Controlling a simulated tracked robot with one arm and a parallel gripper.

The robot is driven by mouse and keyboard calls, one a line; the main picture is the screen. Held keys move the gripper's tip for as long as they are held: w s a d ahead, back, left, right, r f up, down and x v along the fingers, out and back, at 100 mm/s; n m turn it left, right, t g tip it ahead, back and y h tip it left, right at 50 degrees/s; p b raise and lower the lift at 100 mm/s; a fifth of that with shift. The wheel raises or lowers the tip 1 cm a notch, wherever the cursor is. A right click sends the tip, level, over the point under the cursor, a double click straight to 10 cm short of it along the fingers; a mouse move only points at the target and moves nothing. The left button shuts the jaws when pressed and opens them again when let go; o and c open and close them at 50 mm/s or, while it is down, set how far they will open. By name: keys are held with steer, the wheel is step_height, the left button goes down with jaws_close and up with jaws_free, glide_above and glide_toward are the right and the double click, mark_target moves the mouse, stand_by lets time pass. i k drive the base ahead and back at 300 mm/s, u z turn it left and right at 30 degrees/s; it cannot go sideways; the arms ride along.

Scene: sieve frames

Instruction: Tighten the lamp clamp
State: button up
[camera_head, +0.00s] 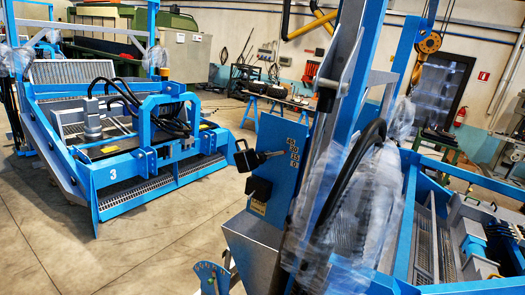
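No part of my gripper shows in the camera_head view. I cannot make out a lamp clamp for certain. Clear plastic wrap (345,215) and a black hose cover parts of the frame to the right.
A blue sieve machine marked 3 (113,174) stands at left. Another blue frame (411,200) fills the right side. Bare concrete floor (150,250) lies between them. A yellow hook (429,45) hangs upper right. A workbench (275,100) stands behind.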

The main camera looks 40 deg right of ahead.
mark_target(260, 159)
steer(key=z, duration=0.3)
steer(key=i, duration=1)
steer(key=z, duration=0.45)
